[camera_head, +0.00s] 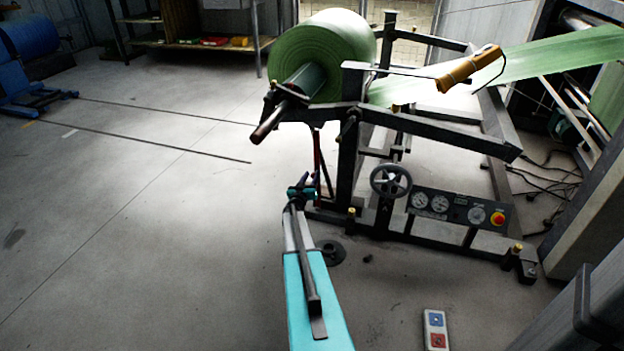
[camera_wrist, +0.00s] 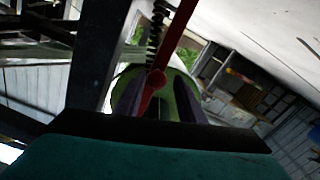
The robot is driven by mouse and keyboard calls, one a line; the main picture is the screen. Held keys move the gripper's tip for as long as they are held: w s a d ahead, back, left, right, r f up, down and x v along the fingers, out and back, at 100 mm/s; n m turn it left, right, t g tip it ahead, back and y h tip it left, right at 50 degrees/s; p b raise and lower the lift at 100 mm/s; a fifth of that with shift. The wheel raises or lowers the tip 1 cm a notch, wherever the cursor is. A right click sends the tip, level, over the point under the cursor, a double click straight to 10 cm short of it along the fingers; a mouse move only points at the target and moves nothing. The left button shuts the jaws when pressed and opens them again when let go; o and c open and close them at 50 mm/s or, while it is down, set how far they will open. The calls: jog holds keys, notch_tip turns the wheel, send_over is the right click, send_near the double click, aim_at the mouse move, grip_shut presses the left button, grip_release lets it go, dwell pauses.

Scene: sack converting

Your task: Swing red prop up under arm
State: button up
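The red prop (camera_head: 317,152) hangs steeply below the near end of the dark arm (camera_head: 430,130) that carries the green roll (camera_head: 325,45). In the wrist view the red prop (camera_wrist: 178,32) runs down from the top to a rounded red joint between my fingers, with a thin red piece below it. My gripper (camera_head: 301,190) is low beside the stand, close to the prop's lower part. In the wrist view my gripper (camera_wrist: 160,98) has its fingers apart, one on each side of the red. I cannot tell whether they touch it.
A handwheel (camera_head: 391,181) and gauge panel (camera_head: 455,208) are right of my gripper. A dark spindle (camera_head: 275,120) juts out above it. A dark coil spring (camera_wrist: 155,30) stands beside the prop. A two-button control box (camera_head: 435,330) is at the bottom. The left floor is mostly clear.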

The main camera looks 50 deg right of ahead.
jog(key=shift+s+d, duration=0.1)
jog(key=shift+s, duration=0.05)
jog(key=shift+v, duration=0.95)
jog(key=p+v, duration=0.2)
jog(key=v, duration=1)
jog(key=shift+p, duration=0.3)
